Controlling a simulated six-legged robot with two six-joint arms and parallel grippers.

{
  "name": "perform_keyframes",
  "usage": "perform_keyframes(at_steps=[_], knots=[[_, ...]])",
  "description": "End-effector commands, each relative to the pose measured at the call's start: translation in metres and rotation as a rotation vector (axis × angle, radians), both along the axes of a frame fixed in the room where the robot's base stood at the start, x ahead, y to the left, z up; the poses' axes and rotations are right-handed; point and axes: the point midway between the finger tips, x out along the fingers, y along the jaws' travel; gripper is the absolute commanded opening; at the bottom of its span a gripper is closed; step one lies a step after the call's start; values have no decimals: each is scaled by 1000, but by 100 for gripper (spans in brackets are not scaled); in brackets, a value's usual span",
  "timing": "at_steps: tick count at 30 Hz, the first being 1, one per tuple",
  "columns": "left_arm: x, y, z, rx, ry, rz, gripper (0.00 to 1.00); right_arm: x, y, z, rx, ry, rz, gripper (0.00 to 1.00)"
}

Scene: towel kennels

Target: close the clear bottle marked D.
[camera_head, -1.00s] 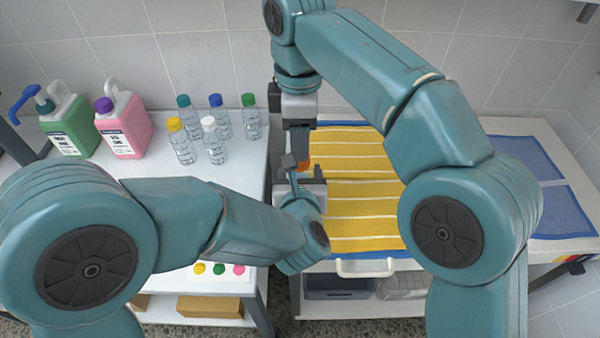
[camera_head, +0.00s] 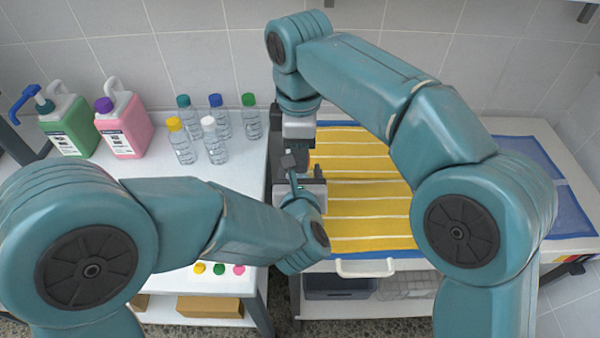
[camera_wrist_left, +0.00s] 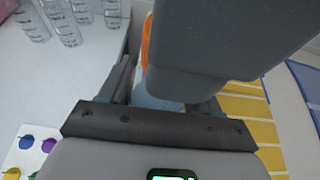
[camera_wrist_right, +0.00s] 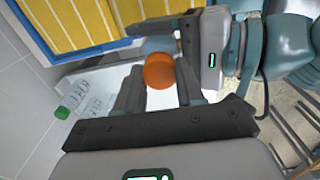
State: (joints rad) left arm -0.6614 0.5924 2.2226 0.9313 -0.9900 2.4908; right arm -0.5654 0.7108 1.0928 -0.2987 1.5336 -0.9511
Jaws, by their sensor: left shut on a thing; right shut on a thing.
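My left gripper (camera_head: 302,178) is shut on a clear bluish bottle (camera_wrist_left: 152,96), which shows between its fingers in the left wrist view. I cannot read any letter on it. My right gripper (camera_head: 298,152) is above the left one, pointing down. It is shut on an orange cap (camera_wrist_right: 159,72), which also shows in the left wrist view (camera_wrist_left: 146,42) at the bottle's top end. I cannot tell whether the cap is seated or tight. The grippers hide the bottle and cap in the head view.
Several clear bottles with coloured caps, including a white-capped one (camera_head: 214,142), stand on the white table (camera_head: 240,170) at left. Green (camera_head: 68,125) and pink (camera_head: 124,128) jugs stand behind. A yellow striped towel (camera_head: 365,195) lies on the right-hand surface, close beside the grippers.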

Motion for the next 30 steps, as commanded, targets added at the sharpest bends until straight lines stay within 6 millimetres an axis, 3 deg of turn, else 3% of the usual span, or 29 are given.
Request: perform_keyframes(at_steps=[6,14,15,17,26,30], knots=[[0,0,0,1,0,-1,0,0,0,0,1,-3,-238,1],[0,0,0,1,0,-1,0,0,0,0,1,-3,-265,1],[0,0,0,1,0,-1,0,1,0,0,1,-3,-265,41],[0,0,0,1,0,-1,0,0,0,0,1,-3,-264,60],[0,0,0,0,0,0,0,0,0,1,2,-1,-262,63],[0,0,0,0,1,0,0,0,1,18,3,-2,-260,63]])
